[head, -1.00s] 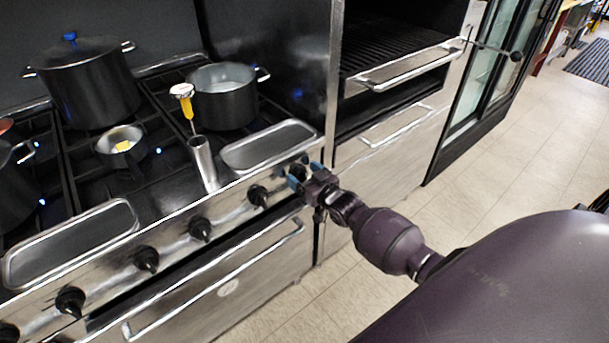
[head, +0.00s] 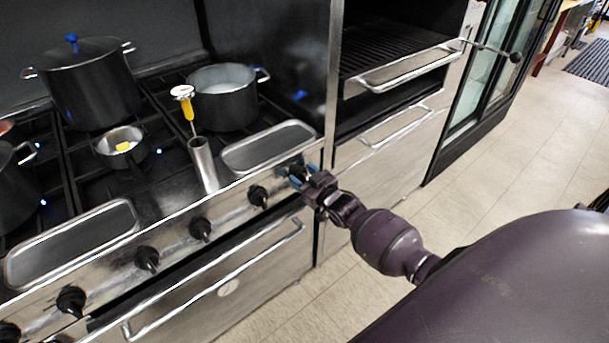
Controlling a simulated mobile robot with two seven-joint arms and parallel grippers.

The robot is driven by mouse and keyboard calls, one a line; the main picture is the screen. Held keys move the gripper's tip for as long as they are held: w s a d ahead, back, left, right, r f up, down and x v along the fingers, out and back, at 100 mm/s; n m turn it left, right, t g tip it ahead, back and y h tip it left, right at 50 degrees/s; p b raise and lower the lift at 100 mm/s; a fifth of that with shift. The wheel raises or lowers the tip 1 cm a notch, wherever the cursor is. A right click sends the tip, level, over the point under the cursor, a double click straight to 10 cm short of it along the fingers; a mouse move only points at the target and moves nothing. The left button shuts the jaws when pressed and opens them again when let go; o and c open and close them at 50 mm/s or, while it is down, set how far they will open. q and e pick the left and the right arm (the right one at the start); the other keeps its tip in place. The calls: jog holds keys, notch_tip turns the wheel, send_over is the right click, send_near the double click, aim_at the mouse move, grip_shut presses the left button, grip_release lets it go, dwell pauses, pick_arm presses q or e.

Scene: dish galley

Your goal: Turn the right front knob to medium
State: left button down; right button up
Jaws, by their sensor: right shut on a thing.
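The right front knob (head: 297,171) is the black knob at the right end of the row on the steel stove front (head: 228,208). My left gripper does not show.
Several more knobs run left along the panel. An oven handle (head: 215,280) lies below. A metal cylinder (head: 203,164) with a yellow thermometer (head: 187,108) stands at the stove's front edge. A black pot (head: 222,98) stands behind. Floor (head: 500,170) at right is clear.

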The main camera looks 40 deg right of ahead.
jog(key=n, duration=0.6)
jog(key=shift+a+f, duration=0.2)
jog(key=shift+a, duration=0.15)
jog(key=n, duration=0.6)
jog(key=shift+a+f, duration=0.2)
jog(key=shift+f, duration=0.1)
jog(key=o, duration=0.9)
jog(key=s, duration=1.1)
jog(key=shift+d, duration=0.4)
